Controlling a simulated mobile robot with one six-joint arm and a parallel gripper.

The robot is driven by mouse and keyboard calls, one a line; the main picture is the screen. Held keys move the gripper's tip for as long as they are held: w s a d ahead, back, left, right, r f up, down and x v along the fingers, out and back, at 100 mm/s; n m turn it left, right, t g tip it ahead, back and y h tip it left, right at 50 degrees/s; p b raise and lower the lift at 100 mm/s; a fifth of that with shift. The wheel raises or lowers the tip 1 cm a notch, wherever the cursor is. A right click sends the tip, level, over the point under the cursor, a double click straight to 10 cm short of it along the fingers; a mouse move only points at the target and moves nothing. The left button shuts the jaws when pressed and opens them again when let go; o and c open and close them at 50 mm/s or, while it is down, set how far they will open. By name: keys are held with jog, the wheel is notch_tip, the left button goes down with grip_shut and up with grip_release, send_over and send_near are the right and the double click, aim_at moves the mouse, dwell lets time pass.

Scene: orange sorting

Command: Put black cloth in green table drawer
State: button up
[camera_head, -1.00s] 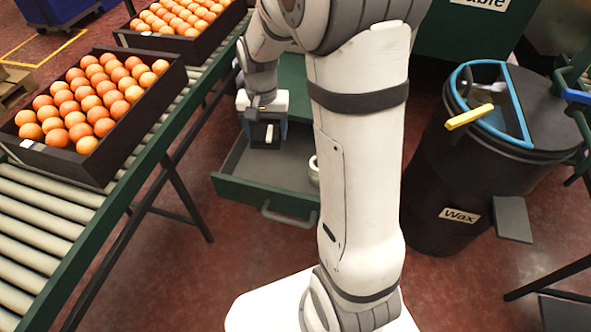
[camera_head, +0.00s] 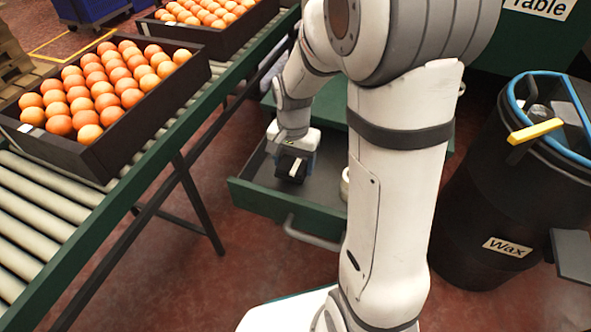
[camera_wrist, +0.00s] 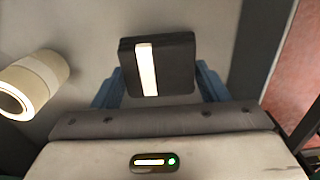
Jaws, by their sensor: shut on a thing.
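The black cloth (camera_wrist: 178,75), a folded dark block with a pale stripe, sits between the blue fingers of my gripper (camera_wrist: 160,88) in the wrist view. In the head view my gripper (camera_head: 292,168) is inside the open green table drawer (camera_head: 275,207), with the cloth (camera_head: 288,169) at its tip. The gripper is shut on the cloth. The drawer's grey floor (camera_wrist: 100,25) lies behind the cloth in the wrist view. I cannot tell whether the cloth touches the floor.
A pale tape roll (camera_wrist: 35,82) lies in the drawer beside the gripper. A roller conveyor (camera_head: 60,215) with crates of oranges (camera_head: 110,170) runs along the left. A black wax bin (camera_head: 480,215) stands at the right. My arm hides part of the drawer.

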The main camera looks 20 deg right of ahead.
notch_tip(320, 180, down, 2)
jog(key=shift+f, duration=0.1)
jog(key=shift+r, duration=0.2)
jog(key=shift+f, duration=0.1)
jog(key=o, duration=0.6)
jog(key=shift+f, duration=0.1)
jog(key=o, duration=0.5)
jog(key=shift+c, duration=0.2)
